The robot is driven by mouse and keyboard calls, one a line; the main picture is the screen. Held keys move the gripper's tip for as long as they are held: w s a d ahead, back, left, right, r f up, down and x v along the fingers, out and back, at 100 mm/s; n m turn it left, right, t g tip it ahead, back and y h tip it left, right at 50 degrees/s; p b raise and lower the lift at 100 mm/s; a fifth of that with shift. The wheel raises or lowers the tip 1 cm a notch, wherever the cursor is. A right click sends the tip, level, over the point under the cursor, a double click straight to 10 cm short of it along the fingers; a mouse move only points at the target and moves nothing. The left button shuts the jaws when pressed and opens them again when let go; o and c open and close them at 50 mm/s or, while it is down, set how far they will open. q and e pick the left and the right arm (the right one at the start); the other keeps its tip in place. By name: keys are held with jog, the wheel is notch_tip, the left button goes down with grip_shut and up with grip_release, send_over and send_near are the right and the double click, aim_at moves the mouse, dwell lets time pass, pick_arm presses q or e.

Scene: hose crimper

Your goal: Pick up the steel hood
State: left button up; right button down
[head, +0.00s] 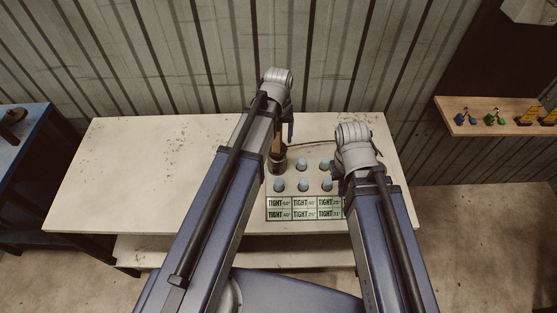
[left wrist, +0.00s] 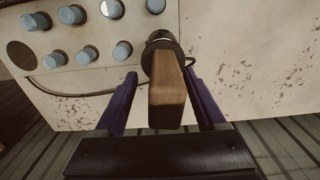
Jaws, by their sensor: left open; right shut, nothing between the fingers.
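The steel hood (head: 278,164) stands on the white table as a short dark metal cylinder with a wooden block handle rising from it. In the left wrist view the metal part (left wrist: 160,42) is partly hidden behind the handle (left wrist: 168,98). My left gripper (head: 282,140) is open above it. In the left wrist view its purple fingers (left wrist: 161,84) lie on either side of the handle, with visible gaps. My right gripper (head: 338,171) is shut and empty over the right of the table, mostly hidden by its own wrist.
Several blue-topped pegs (head: 303,185) stand in rows right of the hood. Green labels (head: 292,208) lie in front. A thin dark cable (left wrist: 75,94) runs close by. The table's left part (head: 150,175) is clear. A corrugated wall (head: 190,60) stands behind.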

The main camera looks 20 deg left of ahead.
pick_arm(q)
jog(key=shift+f, duration=0.65)
jog(key=shift+r, duration=0.1)
grip_shut()
dwell(0.9)
